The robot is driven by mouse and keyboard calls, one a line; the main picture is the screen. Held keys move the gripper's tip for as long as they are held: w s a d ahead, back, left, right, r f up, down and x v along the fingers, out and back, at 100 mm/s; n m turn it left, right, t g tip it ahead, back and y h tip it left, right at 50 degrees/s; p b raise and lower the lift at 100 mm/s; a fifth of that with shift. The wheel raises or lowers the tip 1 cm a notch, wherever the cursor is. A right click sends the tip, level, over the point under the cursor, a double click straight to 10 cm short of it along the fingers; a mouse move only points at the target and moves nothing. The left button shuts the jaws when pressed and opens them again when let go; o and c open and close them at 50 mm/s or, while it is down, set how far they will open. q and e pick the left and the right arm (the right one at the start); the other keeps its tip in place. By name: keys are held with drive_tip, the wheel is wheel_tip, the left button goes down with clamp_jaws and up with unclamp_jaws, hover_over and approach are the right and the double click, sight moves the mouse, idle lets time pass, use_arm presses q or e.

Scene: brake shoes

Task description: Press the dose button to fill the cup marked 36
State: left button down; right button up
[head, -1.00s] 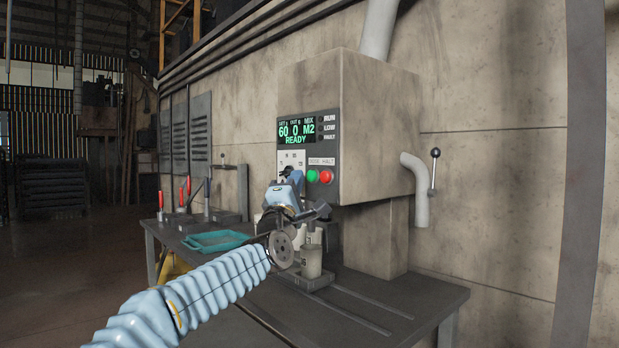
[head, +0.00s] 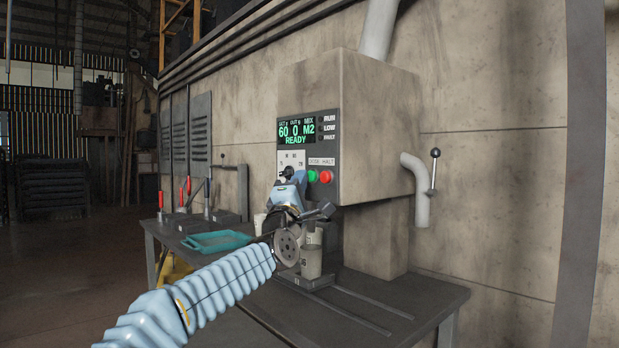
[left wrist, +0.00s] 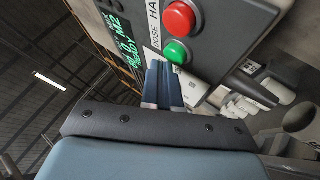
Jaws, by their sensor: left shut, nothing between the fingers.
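The dosing machine's panel has a green button (head: 313,177) under the word DOSE and a red button (head: 326,177) under HALT. Its display (head: 296,129) reads set 60, out 0, mix M2, READY. My left gripper (head: 298,179) is shut and empty, just left of the green button. In the left wrist view its fingers (left wrist: 162,84) point toward the panel, close to the green button (left wrist: 177,52); contact cannot be told. A pale cup (head: 311,262) stands below the panel, partly behind my wrist; its marking is not clearly readable.
A selector knob (head: 287,173) sits left of the buttons, close to my gripper. A teal tray (head: 216,242) lies on the dark table (head: 395,300). Several red-handled clamps stand at the back left.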

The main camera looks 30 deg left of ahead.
use_arm(q)
drive_tip(key=shift+w+d, duration=0.15)
drive_tip(key=shift+w, duration=0.15)
idle(0.6)
drive_tip(key=shift+s+a+b, duration=0.3)
drive_tip(key=shift+s+b, duration=0.5)
drive_tip(key=shift+b, duration=0.05)
drive_tip(key=s+b, duration=0.1)
drive_tip(key=s+a+b, duration=0.1)
drive_tip(key=s+b, duration=0.1)
drive_tip(key=s+a+b, duration=0.1)
drive_tip(key=shift+s, duration=0.3)
